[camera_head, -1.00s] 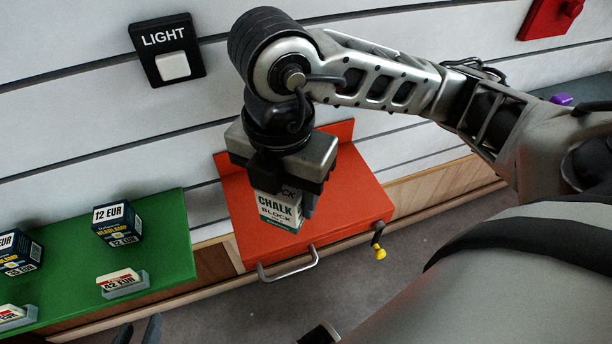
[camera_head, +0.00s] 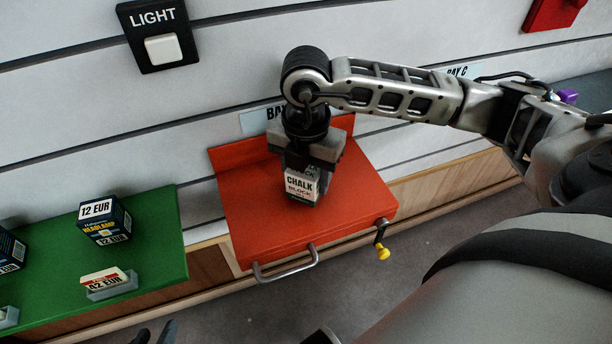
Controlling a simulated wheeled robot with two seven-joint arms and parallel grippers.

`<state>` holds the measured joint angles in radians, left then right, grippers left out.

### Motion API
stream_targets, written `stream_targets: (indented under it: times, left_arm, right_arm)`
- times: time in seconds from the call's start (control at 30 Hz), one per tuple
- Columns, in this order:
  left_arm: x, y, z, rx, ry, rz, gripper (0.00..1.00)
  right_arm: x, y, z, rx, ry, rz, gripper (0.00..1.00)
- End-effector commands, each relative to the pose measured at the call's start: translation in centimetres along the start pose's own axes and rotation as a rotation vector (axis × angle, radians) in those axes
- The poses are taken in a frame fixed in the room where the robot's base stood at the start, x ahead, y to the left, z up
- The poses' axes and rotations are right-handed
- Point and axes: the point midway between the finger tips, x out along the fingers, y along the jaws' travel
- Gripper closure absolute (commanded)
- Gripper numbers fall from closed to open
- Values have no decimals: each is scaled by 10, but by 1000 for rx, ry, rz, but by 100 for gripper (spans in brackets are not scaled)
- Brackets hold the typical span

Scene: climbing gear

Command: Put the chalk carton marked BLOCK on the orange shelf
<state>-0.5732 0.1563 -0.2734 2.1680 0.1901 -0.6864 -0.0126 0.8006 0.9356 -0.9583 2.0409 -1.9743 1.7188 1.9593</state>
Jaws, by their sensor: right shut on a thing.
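The chalk carton marked BLOCK (camera_head: 301,186) is a small white and dark green box, upright over the middle of the orange shelf (camera_head: 262,222). I cannot tell whether its base touches the shelf. My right gripper (camera_head: 304,166) points down and is shut on the carton's upper part, hiding its top. My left gripper (camera_head: 155,335) shows only as dark fingertips at the bottom edge, left of the orange shelf, away from the carton.
A green shelf (camera_head: 158,240) on the left holds headlamp boxes (camera_head: 104,220) and price holders. The orange shelf has a front handle (camera_head: 287,268) and a yellow-knobbed crank (camera_head: 382,246). A light switch (camera_head: 159,34) is on the slatted wall.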

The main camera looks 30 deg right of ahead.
Motion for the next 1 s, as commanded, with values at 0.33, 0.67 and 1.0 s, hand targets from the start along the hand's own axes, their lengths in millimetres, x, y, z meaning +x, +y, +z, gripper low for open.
stream_targets:
  times: [0.33,0.67,1.0]
  left_arm:
    - [4,-1,-2,4,5,3,64]
    - [3,0,-4,7,10,5,64]
    - [-6,1,-10,9,15,-3,64]
  right_arm:
    - [5,0,0,-1,0,2,74]
    - [5,0,0,-1,0,1,28]
    - [-29,1,0,-2,-2,6,28]
